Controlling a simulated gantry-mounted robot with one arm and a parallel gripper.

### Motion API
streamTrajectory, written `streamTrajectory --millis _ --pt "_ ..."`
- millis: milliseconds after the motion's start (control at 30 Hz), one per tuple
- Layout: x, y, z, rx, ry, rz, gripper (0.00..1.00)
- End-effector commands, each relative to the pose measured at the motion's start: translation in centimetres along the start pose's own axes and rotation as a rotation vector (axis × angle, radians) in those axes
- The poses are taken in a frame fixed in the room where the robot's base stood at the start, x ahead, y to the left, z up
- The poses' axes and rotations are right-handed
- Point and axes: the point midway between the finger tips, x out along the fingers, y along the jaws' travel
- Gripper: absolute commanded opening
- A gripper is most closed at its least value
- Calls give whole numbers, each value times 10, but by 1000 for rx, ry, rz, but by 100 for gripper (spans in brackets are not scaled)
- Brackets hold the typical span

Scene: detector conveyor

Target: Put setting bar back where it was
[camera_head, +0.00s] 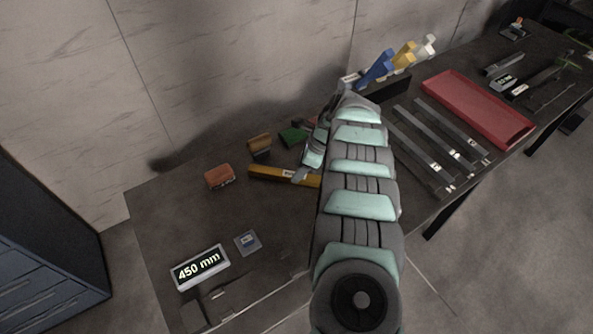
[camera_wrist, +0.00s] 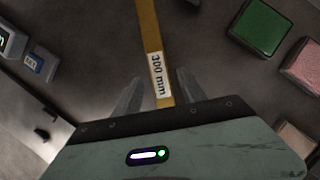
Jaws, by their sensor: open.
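A yellow-orange setting bar (camera_head: 268,174) lies on the dark table, left of my arm in the head view. In the wrist view the bar (camera_wrist: 149,35) runs down from the top edge and carries a white "300 mm" label. My gripper (camera_wrist: 158,88) is open, with one finger on each side of the bar near the label. I cannot tell whether either finger touches it. In the head view my arm hides the bar's right end and most of the gripper.
A "450 mm" display (camera_head: 200,267) stands at the table's front left. Dark bars (camera_head: 437,139), a red tray (camera_head: 480,108) and a holder (camera_head: 390,88) with coloured pieces are to the right.

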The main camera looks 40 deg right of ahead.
Motion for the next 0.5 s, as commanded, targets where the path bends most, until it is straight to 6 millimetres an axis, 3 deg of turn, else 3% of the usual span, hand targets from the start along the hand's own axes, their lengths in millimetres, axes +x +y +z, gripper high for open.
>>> streamTrajectory --millis 100,300,500 --pt "-27 -2 2 -1 -2 -4 49" --pt "-64 -2 2 -1 -3 -5 49" --pt "-87 -1 1 -1 -1 -3 49"
